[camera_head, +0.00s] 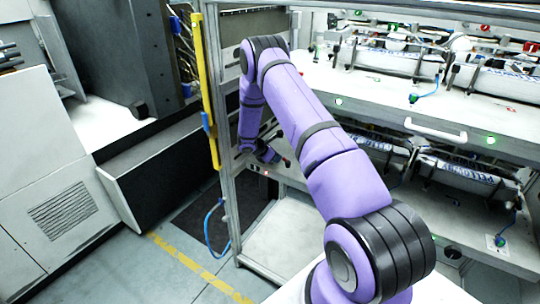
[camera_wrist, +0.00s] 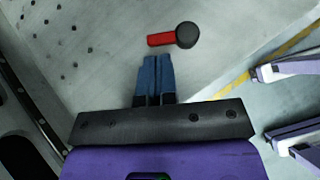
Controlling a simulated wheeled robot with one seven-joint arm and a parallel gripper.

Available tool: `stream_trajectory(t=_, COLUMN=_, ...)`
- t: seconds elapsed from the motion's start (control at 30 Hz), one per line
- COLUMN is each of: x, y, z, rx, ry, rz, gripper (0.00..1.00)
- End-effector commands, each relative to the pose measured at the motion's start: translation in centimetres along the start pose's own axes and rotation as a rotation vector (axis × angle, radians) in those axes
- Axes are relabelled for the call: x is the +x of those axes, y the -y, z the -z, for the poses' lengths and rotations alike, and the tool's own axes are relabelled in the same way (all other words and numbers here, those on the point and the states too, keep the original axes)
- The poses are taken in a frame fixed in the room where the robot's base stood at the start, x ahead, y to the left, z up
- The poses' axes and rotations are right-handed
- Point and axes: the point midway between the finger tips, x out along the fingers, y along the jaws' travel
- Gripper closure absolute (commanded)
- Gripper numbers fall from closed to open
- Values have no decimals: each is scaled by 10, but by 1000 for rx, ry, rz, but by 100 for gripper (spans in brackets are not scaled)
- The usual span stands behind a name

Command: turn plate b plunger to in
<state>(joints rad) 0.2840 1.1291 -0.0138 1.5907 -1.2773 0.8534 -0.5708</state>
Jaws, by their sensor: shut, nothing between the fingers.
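A dark round knob with a short red bar (camera_wrist: 162,39) sits on a grey metal panel (camera_wrist: 110,30) in the wrist view. It looks like the plunger; no plate letter is readable. The red bar points left from the knob. My gripper (camera_wrist: 156,58) has its two blue fingers together, with nothing between them. The fingertips lie just below the red bar in the picture, with a narrow gap; the depth between them is unclear. In the head view my gripper is small and dark beside the rack's left inner panel, partly hidden by my purple arm.
A grey frame post with a yellow strip (camera_head: 207,95) stands left of my arm. Racks with a white handle (camera_head: 436,130) fill the right. A blue hose (camera_head: 209,225) hangs low at the post. The panel has several small holes at left in the wrist view.

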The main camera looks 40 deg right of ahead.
Motion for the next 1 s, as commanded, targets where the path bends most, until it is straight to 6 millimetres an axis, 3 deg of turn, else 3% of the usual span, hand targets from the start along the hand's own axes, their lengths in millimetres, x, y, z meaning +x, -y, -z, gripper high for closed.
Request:
stream_trajectory(t=0.2, x=14, y=0, z=0, rx=1, ry=-1, rz=-1, gripper=100)
stream_trajectory(t=1.0, x=16, y=-2, z=-2, rx=47, ry=0, rz=49, gripper=100)
